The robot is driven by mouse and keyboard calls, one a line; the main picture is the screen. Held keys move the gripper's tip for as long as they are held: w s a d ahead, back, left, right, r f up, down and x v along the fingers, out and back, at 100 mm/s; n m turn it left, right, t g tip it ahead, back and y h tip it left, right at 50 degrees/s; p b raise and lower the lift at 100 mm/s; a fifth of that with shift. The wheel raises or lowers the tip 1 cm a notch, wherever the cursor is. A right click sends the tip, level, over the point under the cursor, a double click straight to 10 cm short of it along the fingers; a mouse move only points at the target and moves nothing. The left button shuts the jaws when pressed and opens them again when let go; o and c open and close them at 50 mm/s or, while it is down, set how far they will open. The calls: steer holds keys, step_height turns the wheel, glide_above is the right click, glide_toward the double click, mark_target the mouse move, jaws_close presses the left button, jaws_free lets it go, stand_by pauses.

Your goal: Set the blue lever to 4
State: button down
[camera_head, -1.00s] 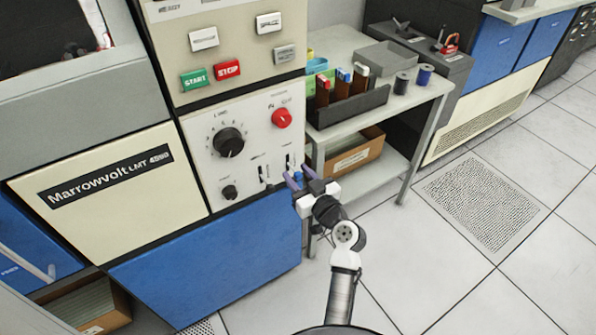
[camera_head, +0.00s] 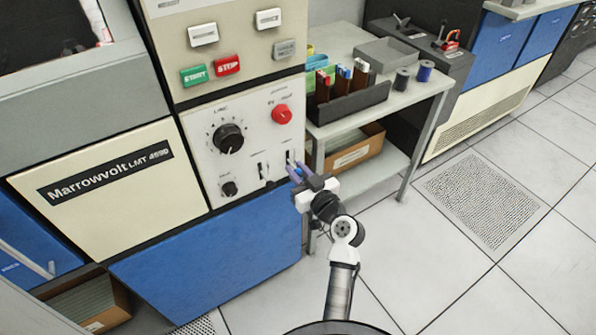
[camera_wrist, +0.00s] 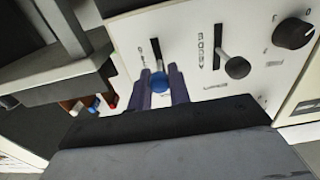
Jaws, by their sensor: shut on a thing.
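The blue lever (camera_wrist: 159,83) sticks out from a dark vertical slot in the white control panel (camera_head: 250,115). In the wrist view its round blue knob lies between the two purple fingers of my gripper (camera_wrist: 160,88), which is shut on it. Marks beside the slot are too small to read, so I cannot tell the lever's exact setting.
The panel also has a large black dial (camera_head: 228,138), a small black knob (camera_head: 229,188) and a red knob (camera_head: 281,114). A table (camera_head: 424,95) with bins stands close right of the panel.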

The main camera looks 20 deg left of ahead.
steer(key=shift+f+t+y+b, duration=0.45)
steer(key=shift+f+b, duration=0.5)
steer(key=shift+b, duration=2.55)
steer(key=shift+f+b, duration=0.3)
steer(key=shift+b, duration=0.75)
steer(key=c, duration=1.3)
jaws_free()
steer(key=shift+r, duration=0.1)
steer(key=shift+r+p, duration=0.15)
steer(key=shift+p, duration=0.15)
